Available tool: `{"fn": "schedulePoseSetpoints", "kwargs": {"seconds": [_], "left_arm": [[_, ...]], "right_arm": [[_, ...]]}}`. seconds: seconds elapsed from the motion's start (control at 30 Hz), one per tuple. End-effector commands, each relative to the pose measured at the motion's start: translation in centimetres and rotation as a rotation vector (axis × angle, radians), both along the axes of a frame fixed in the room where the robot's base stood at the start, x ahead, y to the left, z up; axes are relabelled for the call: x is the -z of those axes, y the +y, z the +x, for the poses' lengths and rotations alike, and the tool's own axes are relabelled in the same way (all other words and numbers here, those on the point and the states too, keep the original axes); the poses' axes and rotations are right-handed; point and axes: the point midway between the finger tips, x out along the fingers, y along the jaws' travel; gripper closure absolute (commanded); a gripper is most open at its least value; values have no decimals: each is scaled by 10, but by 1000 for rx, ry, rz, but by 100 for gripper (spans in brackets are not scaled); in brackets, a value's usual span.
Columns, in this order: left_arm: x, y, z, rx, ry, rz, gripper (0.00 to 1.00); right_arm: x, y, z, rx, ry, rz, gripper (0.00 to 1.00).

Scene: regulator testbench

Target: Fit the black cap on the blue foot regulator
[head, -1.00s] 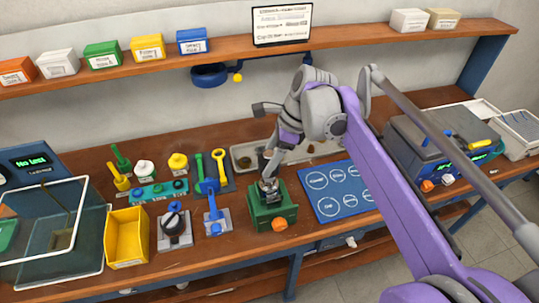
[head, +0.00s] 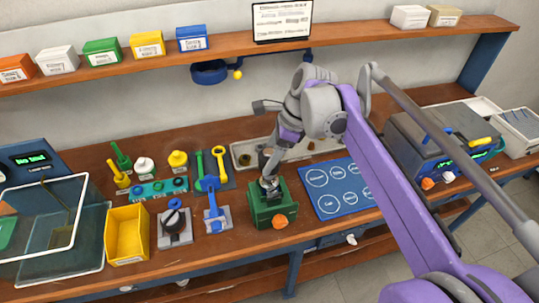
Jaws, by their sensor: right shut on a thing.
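My right gripper (head: 270,187) points down over the green clamp block (head: 268,212), which has an orange knob (head: 280,221) on its front. It is shut on a small dark thing that looks like the black cap. The fingers and the block's top hide most of it, and I cannot tell whether it is seated. The blue foot regulator is not clearly seen; whatever the block holds under the gripper is hidden. My left gripper is out of view.
A yellow bin (head: 126,236), a grey plate with a black round part (head: 174,222) and a small stand with a blue part (head: 216,217) lie left of the block. A blue mat with white circles (head: 335,205) lies right. My purple arm crosses the right side.

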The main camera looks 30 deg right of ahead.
Motion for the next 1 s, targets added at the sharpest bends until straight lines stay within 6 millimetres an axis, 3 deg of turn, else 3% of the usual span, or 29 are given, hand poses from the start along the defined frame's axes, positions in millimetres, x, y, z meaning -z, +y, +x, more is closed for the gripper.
{"fn": "schedulePoseSetpoints", "kwargs": {"seconds": [1.0], "left_arm": [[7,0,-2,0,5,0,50]], "right_arm": [[10,0,0,1,0,0,91]]}}
